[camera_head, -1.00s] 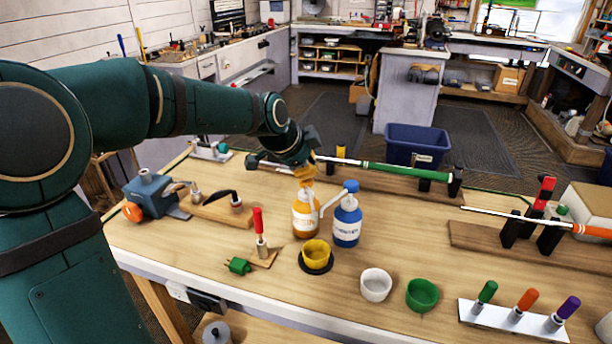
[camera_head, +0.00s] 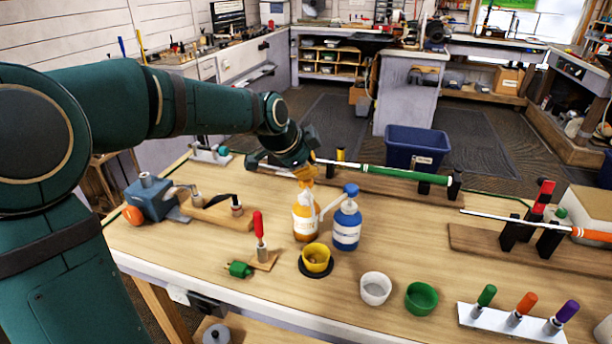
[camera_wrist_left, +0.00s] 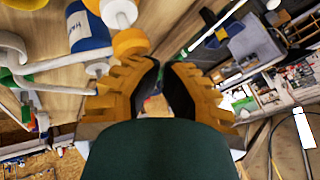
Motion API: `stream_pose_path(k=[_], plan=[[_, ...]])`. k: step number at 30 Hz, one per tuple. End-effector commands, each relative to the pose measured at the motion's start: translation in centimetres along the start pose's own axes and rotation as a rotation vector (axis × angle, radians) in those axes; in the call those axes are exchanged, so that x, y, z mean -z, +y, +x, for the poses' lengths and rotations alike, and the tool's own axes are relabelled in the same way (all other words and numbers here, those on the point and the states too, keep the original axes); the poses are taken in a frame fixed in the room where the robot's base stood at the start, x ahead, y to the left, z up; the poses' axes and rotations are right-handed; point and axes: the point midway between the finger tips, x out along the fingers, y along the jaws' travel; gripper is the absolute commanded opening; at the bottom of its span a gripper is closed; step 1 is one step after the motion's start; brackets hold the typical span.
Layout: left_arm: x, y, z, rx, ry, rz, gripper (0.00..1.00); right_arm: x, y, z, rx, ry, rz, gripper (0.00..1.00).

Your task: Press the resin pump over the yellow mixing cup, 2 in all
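The resin pump (camera_head: 305,222) is an amber bottle with a white label and a white spout, standing upright mid-table. The yellow mixing cup (camera_head: 316,258) stands on a dark round pad just in front of it. My left gripper (camera_head: 304,174) is above the amber bottle, its yellow fingers over the pump top. Whether they touch the pump head cannot be told. In the left wrist view the gripper (camera_wrist_left: 161,66) has its fingertips close together, with nothing visible between them. A round orange part (camera_wrist_left: 130,42) shows beside the fingers. My right gripper is not in view.
A blue bottle (camera_head: 346,228) with a blue pump head stands close right of the amber one. White (camera_head: 376,289) and green (camera_head: 421,297) cups stand front right. A green-gripped club (camera_head: 405,173) lies behind.

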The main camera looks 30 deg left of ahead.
Motion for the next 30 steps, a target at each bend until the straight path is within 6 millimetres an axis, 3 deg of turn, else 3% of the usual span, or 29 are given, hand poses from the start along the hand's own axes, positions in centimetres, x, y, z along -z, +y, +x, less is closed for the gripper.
stream_pose_path(k=[6, 20, 30], plan=[[0.5, -0.6, -1.0, 0.001, 0.000, 0.000, 0.00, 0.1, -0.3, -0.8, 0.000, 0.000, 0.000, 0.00], [0.8, -0.8, -1.4, 0.003, 0.002, 0.000, 0.00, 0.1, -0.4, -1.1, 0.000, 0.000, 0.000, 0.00], [2.0, -2.1, -3.8, 0.003, 0.002, 0.001, 0.00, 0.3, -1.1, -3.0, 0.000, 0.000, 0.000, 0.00]])
